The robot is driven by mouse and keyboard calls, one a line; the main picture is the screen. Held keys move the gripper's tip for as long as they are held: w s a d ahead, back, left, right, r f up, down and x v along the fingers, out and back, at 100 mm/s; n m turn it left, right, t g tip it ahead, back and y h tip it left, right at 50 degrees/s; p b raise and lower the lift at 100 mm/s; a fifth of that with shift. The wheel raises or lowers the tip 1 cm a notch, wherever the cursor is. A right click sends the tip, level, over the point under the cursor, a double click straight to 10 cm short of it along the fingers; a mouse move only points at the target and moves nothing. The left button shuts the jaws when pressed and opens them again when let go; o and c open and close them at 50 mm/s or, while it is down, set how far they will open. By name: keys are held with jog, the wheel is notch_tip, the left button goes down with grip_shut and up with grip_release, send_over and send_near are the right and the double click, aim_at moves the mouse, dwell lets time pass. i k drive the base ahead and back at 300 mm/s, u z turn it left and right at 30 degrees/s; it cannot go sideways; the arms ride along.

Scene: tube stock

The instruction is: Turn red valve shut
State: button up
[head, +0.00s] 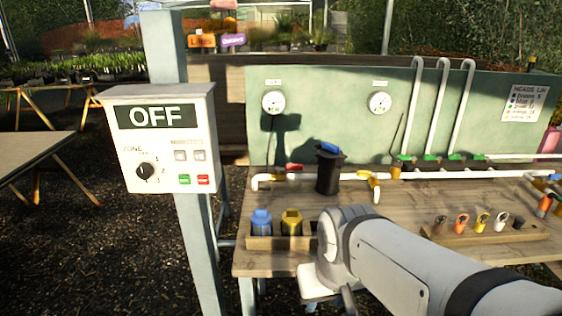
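The red valve handle (295,167) shows small on the left part of a white pipe (268,178), along the back of the wooden bench. It looks roughly in line with the pipe, but its exact angle is hard to tell. My arm comes in from the lower right, in front of the bench. My gripper (330,291) seems to be at the bottom of the view, low and in front of the bench edge, well apart from the red valve. Its fingers are mostly hidden, so its opening does not show.
A black canister with a blue top (328,170) stands just right of the red valve. A yellow valve (375,186) is further right. Blue (261,222) and yellow (292,222) fittings sit in a wooden tray. A control box reading OFF (160,140) stands left.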

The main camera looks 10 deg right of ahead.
aim_at(293, 166)
jog(key=u, duration=0.15)
jog(key=i, duration=0.9)
jog(key=z, duration=0.05)
